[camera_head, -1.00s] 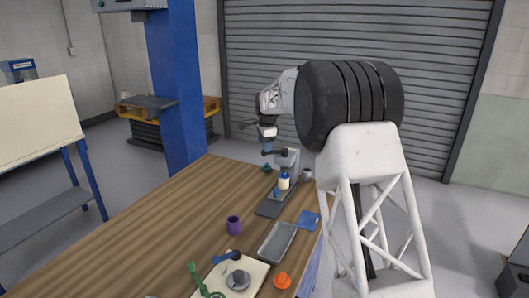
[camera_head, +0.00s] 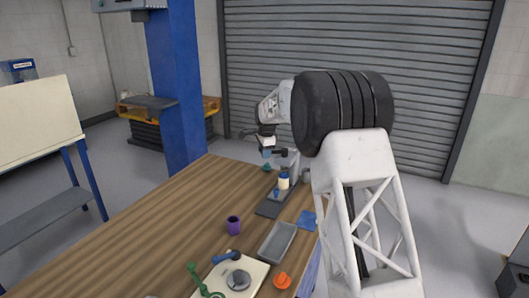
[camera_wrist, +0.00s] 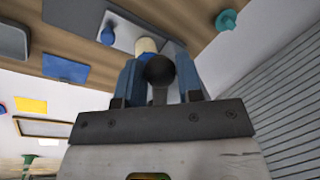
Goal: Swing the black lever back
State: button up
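The black lever (camera_head: 281,152) belongs to a grey stand (camera_head: 292,168) at the back right of the wooden bench. In the head view its dark arm shows just right of my gripper (camera_head: 266,153). In the wrist view, my gripper's two blue fingers (camera_wrist: 159,78) are spread apart. The lever's dark round knob (camera_wrist: 160,68) appears between them, with a short stem below it. I cannot tell whether either finger touches the knob. The fingers look open rather than closed on it.
A bottle (camera_head: 283,181) stands at the grey stand, with a teal piece (camera_head: 267,168) nearby. A purple cup (camera_head: 233,224), a grey tray (camera_head: 277,242), an orange knob (camera_head: 282,281) and a blue square (camera_head: 307,219) lie nearer. The bench's left part is clear.

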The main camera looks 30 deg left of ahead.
grip_shut()
jog(key=shift+w, duration=0.1)
jog(key=shift+w+a+m+t+h, duration=0.1)
jog(key=shift+w+a+m+h, duration=0.15)
jog(key=shift+w+m, duration=0.75)
jog(key=shift+w+a+m+t+h, duration=0.25)
jog(key=shift+w+m, duration=0.4)
jog(key=shift+m, duration=0.7)
jog(key=shift+w+a+m+g+h, duration=0.1)
jog(key=shift+w+a+m, duration=0.25)
jog(key=shift+w+m, duration=0.65)
jog(key=shift+s, duration=0.2)
jog(key=o, duration=0.7)
grip_release()
jog(key=shift+c, duration=0.2)
jog(key=shift+r, duration=0.1)
